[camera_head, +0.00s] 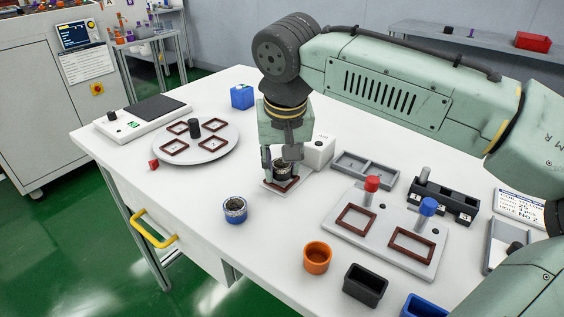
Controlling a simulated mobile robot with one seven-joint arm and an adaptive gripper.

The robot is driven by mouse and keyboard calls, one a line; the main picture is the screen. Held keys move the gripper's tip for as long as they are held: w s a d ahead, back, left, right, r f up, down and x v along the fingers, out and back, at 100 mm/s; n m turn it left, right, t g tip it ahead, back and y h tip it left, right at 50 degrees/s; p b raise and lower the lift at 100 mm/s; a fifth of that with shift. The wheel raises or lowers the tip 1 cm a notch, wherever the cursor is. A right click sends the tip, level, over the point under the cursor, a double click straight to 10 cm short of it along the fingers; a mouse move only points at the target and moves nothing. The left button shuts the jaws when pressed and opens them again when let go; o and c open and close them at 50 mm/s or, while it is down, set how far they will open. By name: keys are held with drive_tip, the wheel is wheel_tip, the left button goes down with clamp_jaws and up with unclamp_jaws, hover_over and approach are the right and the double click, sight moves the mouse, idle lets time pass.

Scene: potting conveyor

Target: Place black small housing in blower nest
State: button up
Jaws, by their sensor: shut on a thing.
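My gripper (282,158) points down and is shut on the black small housing (282,172), a dark round cup. The housing is upright between the fingertips, low over the blower nest (268,183), a small pale plate with a brown-red frame. A white box (318,152) with lettering stands right behind the nest. The fingers partly hide the housing, and I cannot tell whether its base touches the nest.
A round plate (225,150) with brown frames lies left. A blue cup (235,211) and orange cup (317,257) stand in front. A fixture plate (412,263) with red and blue knobs, a grey tray (384,176) and a black bin (365,290) lie right.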

drive_tip(key=shift+s+f+b, duration=0.15)
drive_tip(key=shift+f+b, duration=0.3)
drive_tip(key=shift+f, duration=0.35)
drive_tip(key=shift+s+f, duration=0.1)
drive_tip(key=shift+f, duration=0.2)
drive_tip(key=shift+c, duration=0.9)
drive_tip(key=o, duration=1.3)
drive_tip(key=shift+f, duration=0.1)
drive_tip(key=shift+c, duration=0.2)
drive_tip(key=shift+r, duration=0.2)
drive_tip(key=shift+r, duration=0.25)
drive_tip(key=v, duration=1.1)
drive_tip(key=shift+r, duration=0.15)
